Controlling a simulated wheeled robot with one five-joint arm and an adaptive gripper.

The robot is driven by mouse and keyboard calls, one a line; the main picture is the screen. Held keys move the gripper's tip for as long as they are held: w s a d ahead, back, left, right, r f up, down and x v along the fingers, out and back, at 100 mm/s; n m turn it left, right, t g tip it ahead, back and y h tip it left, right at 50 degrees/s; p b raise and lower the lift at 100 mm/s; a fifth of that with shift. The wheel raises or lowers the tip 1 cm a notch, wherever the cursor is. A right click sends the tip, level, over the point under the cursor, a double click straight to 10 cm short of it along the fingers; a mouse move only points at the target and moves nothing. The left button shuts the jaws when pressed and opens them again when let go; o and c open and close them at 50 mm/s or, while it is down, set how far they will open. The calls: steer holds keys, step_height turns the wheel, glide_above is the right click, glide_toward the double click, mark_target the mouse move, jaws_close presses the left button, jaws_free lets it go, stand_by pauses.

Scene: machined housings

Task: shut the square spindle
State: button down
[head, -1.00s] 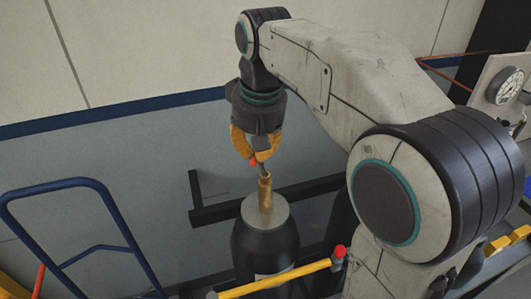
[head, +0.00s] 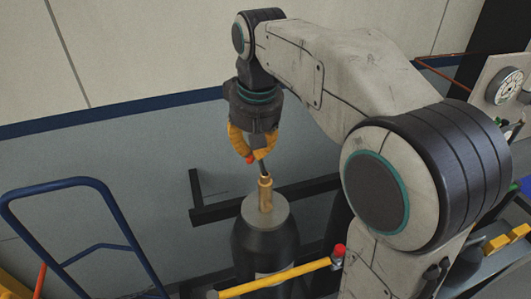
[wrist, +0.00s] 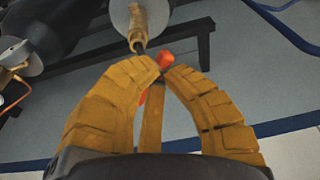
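A dark gas cylinder (head: 262,245) with a grey top stands upright below my gripper (head: 255,150). A brass valve (head: 265,195) rises from its top; it also shows at the top of the wrist view (wrist: 138,20). My gripper's yellow fingers (wrist: 162,70) are closed around a key with a red handle (wrist: 166,60). The key's dark stem (head: 263,168) slants down to the valve's top. The square spindle is hidden or too small to make out there, so I cannot tell whether the key is seated on it.
A blue tubular trolley frame (head: 95,190) stands at the left. A yellow bar (head: 275,285) with a red end crosses in front of the cylinder. A dark rail (head: 215,213) runs behind it. A panel with a gauge (head: 508,88) is at the far right.

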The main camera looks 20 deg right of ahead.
steer(key=shift+w+p, duration=0.5)
steer(key=shift+w, duration=0.15)
stand_by(0.8)
steer(key=shift+w+d+p, duration=0.15)
steer(key=shift+w+p, duration=0.25)
steer(key=shift+w, duration=0.15)
stand_by(1.1)
steer(key=shift+s+a, duration=0.2)
steer(key=shift+s, duration=0.15)
steer(key=w+p+v, duration=0.1)
steer(key=p+v, duration=0.3)
steer(key=v, duration=0.3)
steer(key=shift+w+r, duration=0.25)
steer(key=shift+r, duration=0.3)
stand_by(0.7)
